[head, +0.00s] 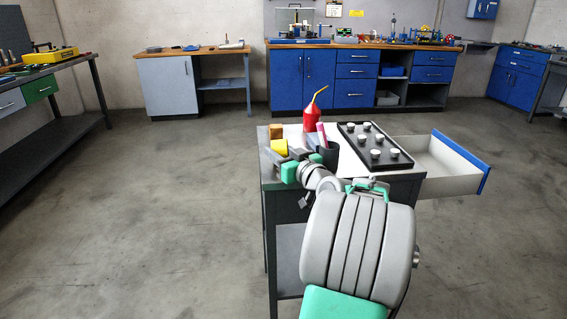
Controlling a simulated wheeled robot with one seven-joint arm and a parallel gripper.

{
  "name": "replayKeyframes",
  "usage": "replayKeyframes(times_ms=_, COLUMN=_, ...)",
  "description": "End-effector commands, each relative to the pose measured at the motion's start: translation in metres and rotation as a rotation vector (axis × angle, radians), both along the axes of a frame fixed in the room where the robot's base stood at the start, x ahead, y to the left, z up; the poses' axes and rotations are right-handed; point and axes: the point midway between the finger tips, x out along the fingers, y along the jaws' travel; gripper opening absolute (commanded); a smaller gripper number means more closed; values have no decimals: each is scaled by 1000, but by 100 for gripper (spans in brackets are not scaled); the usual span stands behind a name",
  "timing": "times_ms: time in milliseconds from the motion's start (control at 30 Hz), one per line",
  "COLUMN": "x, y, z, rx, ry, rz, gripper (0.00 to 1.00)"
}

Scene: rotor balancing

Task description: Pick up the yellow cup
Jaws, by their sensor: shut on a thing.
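The yellow cup (279,146) shows as a small yellow shape near the left edge of the cart top, partly hidden by my gripper. My gripper (284,154) reaches over the left part of the cart, with its dark fingers around the yellow cup. It is shut on the cup. Whether the cup touches the cart top or is lifted cannot be told from this view.
The grey cart (405,176) also bears a red oil can (311,119), a dark holder (330,153) with a pink item, and a black tray (368,160) with several small white pieces. A blue-fronted drawer (458,165) stands open at right. Floor (150,220) at left is clear.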

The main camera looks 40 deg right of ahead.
Motion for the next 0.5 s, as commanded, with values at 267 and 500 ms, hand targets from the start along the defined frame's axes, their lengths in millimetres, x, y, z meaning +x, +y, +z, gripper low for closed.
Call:
replayKeyframes(times_ms=267, x=0, y=0, z=0, rx=0, ry=0, rz=0, gripper=5)
replayKeyframes(times_ms=500, x=0, y=0, z=0, rx=0, ry=0, rz=0, gripper=0)
